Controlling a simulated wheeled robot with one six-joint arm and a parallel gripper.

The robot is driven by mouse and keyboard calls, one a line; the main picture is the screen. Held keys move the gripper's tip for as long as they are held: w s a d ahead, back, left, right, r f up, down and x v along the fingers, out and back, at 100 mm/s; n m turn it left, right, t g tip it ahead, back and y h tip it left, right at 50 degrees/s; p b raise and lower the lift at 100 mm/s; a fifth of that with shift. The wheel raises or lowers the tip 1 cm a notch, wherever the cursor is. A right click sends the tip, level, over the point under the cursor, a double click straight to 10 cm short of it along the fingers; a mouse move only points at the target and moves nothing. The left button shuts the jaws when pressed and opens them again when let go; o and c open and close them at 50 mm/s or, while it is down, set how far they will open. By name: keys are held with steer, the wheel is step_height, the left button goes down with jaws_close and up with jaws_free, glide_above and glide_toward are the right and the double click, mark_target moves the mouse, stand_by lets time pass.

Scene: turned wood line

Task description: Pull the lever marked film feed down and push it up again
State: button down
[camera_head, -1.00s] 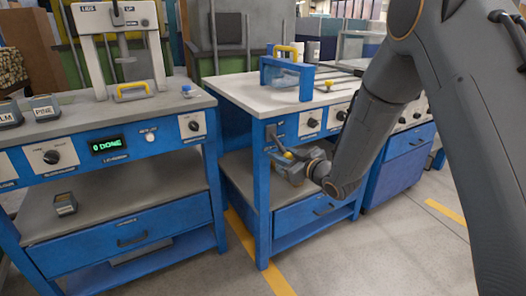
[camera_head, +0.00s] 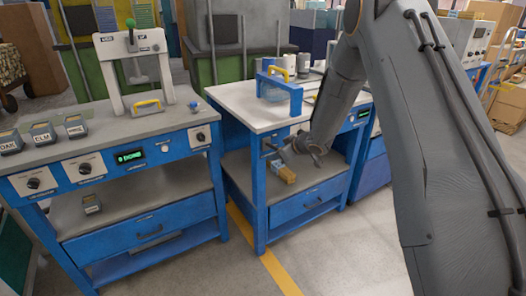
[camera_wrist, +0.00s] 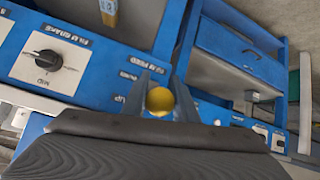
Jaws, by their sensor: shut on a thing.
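The film feed lever's round yellow knob (camera_wrist: 160,100) shows in the wrist view between the two jaws of my gripper (camera_wrist: 161,96), which are shut on it. The FILM FEED label (camera_wrist: 153,71) is on the blue panel just beyond, seen upside down, with a small UP mark (camera_wrist: 118,99) beside the lever. In the head view my gripper (camera_head: 274,150) is at the front left of the right-hand blue bench (camera_head: 258,190). The knob is hidden there, and the lever's exact angle cannot be told.
A FILM BRAKE dial (camera_wrist: 47,60) sits beside the lever. A tan block (camera_head: 284,174) lies on the shelf below my gripper. A blue frame with a yellow handle (camera_head: 279,72) stands on the bench top. The left bench (camera_head: 110,190) stands across a floor gap.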

steer(key=shift+r+p, duration=1.05)
steer(key=shift+p, duration=0.15)
steer(key=shift+w+r+p, duration=0.15)
steer(key=shift+r+p, duration=0.1)
steer(key=shift+p, duration=0.05)
steer(key=shift+a+r, duration=0.1)
steer(key=c, duration=1.4)
jaws_free()
steer(key=shift+c, duration=0.2)
steer(key=v, duration=0.7)
steer(key=shift+s+d+r+b, duration=0.2)
steer(key=shift+s+b, duration=0.05)
steer(key=shift+b, duration=0.05)
